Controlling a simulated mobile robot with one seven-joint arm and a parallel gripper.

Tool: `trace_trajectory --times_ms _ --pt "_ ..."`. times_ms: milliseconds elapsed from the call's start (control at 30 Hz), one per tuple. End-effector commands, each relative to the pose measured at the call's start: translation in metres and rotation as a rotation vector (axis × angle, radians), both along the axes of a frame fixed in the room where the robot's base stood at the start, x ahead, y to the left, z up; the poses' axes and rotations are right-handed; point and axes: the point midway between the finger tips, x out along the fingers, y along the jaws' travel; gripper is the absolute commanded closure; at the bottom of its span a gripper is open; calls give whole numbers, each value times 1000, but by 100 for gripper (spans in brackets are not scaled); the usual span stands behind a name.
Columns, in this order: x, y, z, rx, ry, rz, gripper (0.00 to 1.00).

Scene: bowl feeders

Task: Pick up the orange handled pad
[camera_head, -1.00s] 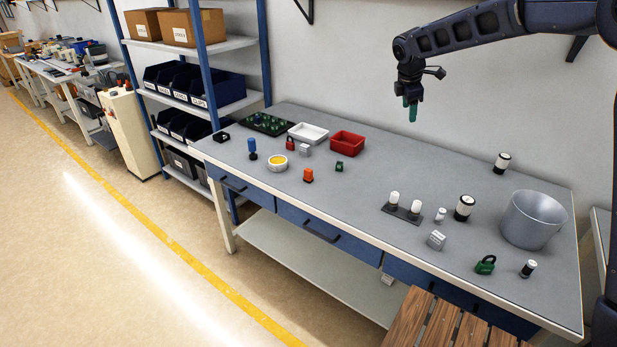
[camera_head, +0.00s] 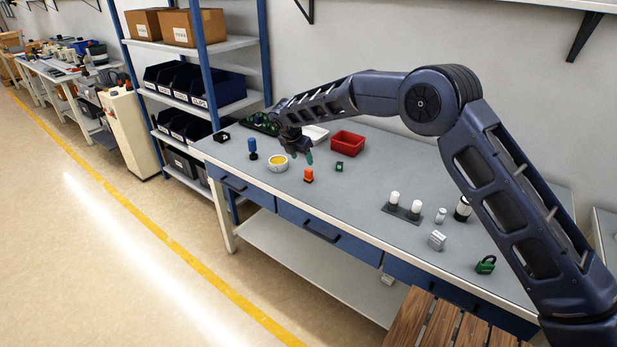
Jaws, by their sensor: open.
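The orange handled pad (camera_head: 308,175) is a small orange piece standing on the grey workbench (camera_head: 350,205), near its front edge left of the middle. My gripper (camera_head: 303,158) has green fingertips and points down above the bench, a little behind and above the pad in the picture. It is open and appears apart from the pad. The gap between the fingers is too small to see clearly.
A yellow-filled white bowl (camera_head: 277,163) and a blue-handled item (camera_head: 252,148) stand left of the pad. A small green item (camera_head: 339,167) and a red bin (camera_head: 347,145) lie to the right.

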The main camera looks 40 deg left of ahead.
Motion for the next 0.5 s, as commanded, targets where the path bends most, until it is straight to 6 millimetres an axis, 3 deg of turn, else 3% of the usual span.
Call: trace_trajectory --times_ms 500 --pt "21 -1 -51 -1 0 -1 42"
